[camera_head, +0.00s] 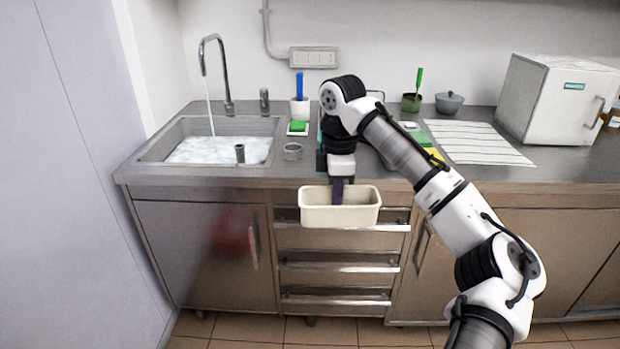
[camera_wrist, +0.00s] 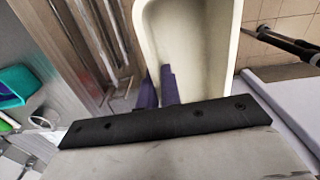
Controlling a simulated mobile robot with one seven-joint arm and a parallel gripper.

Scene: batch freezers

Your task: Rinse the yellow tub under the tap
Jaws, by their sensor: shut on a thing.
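The tub (camera_head: 340,215) is a pale cream-yellow, open, rectangular container. It hangs roughly level in front of the counter's front edge, before the drawers. My gripper (camera_head: 338,192) points down and is shut on the tub, with its purple fingers at the tub's wall. In the wrist view the tub (camera_wrist: 190,50) looks empty where its inside shows, and the purple fingers (camera_wrist: 158,90) are at its near end. The tap (camera_head: 215,70) is a tall curved chrome spout at the left. A thin stream of water (camera_head: 209,108) falls from it into the sink (camera_head: 172,134), which holds water.
A small metal cup (camera_head: 292,151), a green sponge on a dish (camera_head: 298,127) and a white holder with a blue brush (camera_head: 300,107) stand right of the sink. A striped cloth (camera_head: 475,142) and a white box appliance (camera_head: 555,100) are farther right. A wall panel borders the left.

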